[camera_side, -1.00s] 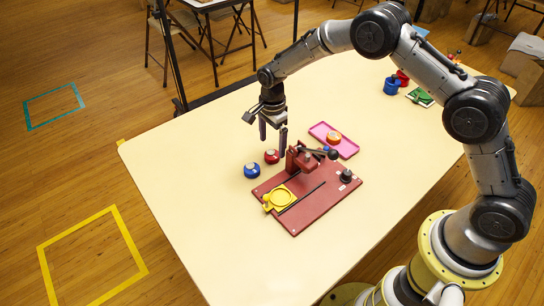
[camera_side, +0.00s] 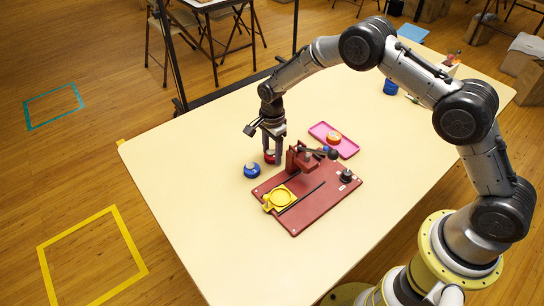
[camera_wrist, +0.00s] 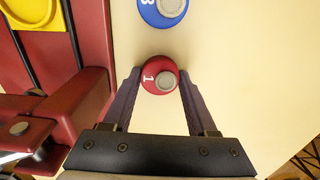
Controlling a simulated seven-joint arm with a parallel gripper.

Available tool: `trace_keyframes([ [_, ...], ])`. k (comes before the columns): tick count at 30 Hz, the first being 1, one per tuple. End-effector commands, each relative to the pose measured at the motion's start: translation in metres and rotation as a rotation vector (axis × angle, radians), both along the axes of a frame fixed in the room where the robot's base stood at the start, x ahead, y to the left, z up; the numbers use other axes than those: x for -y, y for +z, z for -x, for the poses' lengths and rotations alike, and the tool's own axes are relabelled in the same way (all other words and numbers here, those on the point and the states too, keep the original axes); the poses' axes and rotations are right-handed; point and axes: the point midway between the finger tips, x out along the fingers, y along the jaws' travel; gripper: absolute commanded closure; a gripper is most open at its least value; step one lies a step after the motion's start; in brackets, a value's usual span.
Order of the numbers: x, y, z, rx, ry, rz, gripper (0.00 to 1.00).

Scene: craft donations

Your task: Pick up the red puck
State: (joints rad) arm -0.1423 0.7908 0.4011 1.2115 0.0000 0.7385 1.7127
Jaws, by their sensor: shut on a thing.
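In the side view my gripper (camera_side: 272,158) points down over the table, and the red puck (camera_side: 269,157) is partly hidden behind the fingers. I cannot tell any gap between the puck and the table.
A blue puck (camera_side: 252,170) lies just left of the red one. A dark red press board (camera_side: 318,208) with a yellow holder (camera_side: 283,198) stands close in front. The table's left part is clear.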

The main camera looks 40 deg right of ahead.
Motion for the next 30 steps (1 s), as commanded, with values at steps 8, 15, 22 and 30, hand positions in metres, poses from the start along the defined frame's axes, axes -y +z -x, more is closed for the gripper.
trace_keyframes([
  [8, 0.0, 0.001, 0.0, 0.001, 0.0, 0.0, 0.96],
  [15, 0.0, 0.027, -0.002, 0.006, 0.0, -0.001, 0.96],
  [22, 0.0, 0.071, -0.001, 0.004, 0.0, -0.001, 0.96],
  [30, -0.008, 0.098, 0.008, 0.0, 0.002, 0.0, 0.96],
])
